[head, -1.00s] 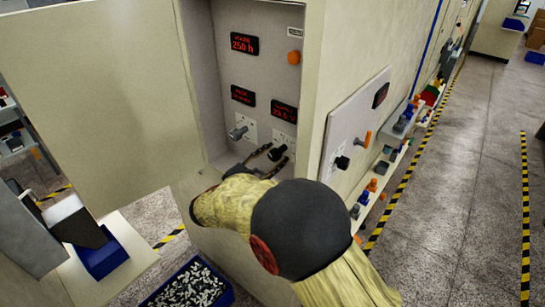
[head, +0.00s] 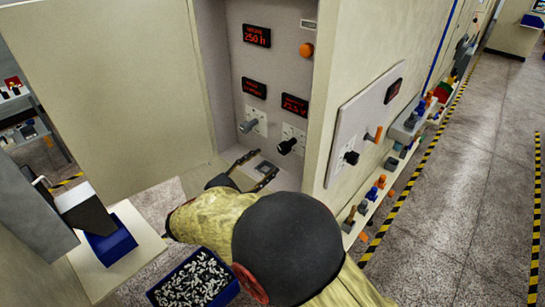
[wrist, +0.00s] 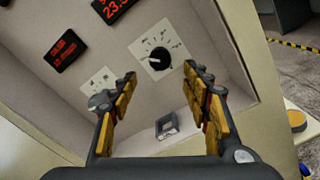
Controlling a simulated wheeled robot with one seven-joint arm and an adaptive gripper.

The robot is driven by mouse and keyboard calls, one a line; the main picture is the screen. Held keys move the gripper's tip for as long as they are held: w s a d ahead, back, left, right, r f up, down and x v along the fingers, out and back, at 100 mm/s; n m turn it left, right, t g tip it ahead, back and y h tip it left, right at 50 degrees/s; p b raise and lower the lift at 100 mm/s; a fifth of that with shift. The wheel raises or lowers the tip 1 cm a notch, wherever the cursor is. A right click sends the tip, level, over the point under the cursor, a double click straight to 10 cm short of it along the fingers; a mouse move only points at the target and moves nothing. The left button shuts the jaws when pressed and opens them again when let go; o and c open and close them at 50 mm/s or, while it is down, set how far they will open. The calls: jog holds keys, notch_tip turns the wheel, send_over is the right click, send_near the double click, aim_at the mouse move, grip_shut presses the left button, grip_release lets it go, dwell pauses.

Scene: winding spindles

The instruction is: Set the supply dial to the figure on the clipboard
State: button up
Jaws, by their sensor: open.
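The black dial (head: 286,146) sits on a white scale plate on the cabinet's back panel, under a red display (head: 294,105). The display seems to read about 23 V, with its last digit unclear. In the wrist view the dial (wrist: 158,58) and its marks show just beyond my fingertips. A grey knob (head: 248,126) on a second plate is to its left. My gripper (head: 256,168) is open and empty, below and in front of the dial, not touching it. I see no clipboard in these views.
The cabinet's open door (head: 105,90) stands on the left. An orange button (head: 306,49) and two more displays are on the panel. A small grey block (wrist: 166,126) lies low inside the cabinet. A blue bin of small parts (head: 195,280) stands below. The aisle at right is clear.

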jog(key=shift+v, duration=1.3)
jog(key=shift+w, duration=0.1)
